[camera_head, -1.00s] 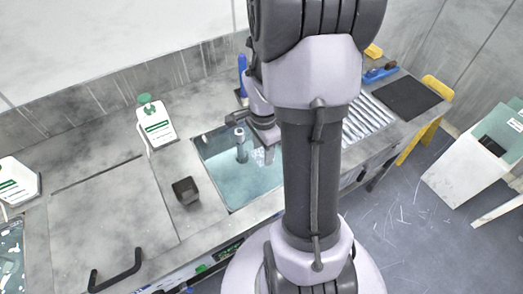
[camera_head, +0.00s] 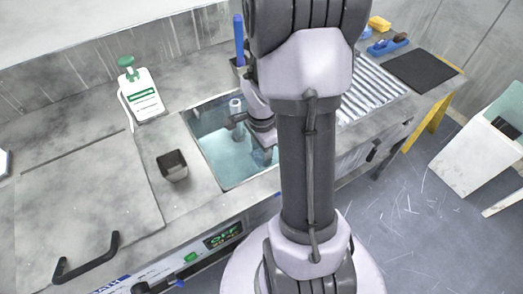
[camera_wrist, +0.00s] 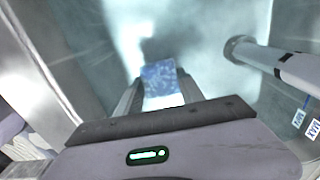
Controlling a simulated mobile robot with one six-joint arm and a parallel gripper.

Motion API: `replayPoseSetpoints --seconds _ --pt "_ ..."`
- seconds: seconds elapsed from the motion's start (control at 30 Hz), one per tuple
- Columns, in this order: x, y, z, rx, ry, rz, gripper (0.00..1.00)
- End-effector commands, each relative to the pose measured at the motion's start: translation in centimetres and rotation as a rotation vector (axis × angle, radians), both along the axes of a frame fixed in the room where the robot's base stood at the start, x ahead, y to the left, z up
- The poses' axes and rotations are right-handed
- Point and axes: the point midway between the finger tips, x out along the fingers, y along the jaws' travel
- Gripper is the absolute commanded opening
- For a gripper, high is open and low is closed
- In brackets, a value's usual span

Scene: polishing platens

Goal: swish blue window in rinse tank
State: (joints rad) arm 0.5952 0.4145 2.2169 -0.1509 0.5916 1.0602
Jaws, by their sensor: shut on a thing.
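The rinse tank (camera_head: 215,125) is a rectangular basin of pale teal water set into the counter, left of my arm in the head view. My gripper (camera_head: 268,150) reaches down into the tank opening. In the wrist view, my gripper (camera_wrist: 165,95) is shut on the blue window (camera_wrist: 160,76), a small mottled blue, roughly square piece at the fingertips. Tank walls and pale water surround it. I cannot tell how deep the window sits in the water. In the head view the window is hidden or too small to make out.
A grey standpipe (camera_wrist: 270,60) stands in the tank close to the right of my gripper, with MIN and MAX labels (camera_wrist: 305,118) nearby. A small dark cup (camera_head: 172,168) and a white bottle with a green top (camera_head: 141,95) stand left of the tank. A ribbed drainboard (camera_head: 372,90) lies right.

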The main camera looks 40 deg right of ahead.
Motion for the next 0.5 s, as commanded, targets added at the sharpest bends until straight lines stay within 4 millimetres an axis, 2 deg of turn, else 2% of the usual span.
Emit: replayPoseSetpoints --seconds 0.5 --pt "0.01 -0.01 0.67 0.000 0.000 0.000 0.00"
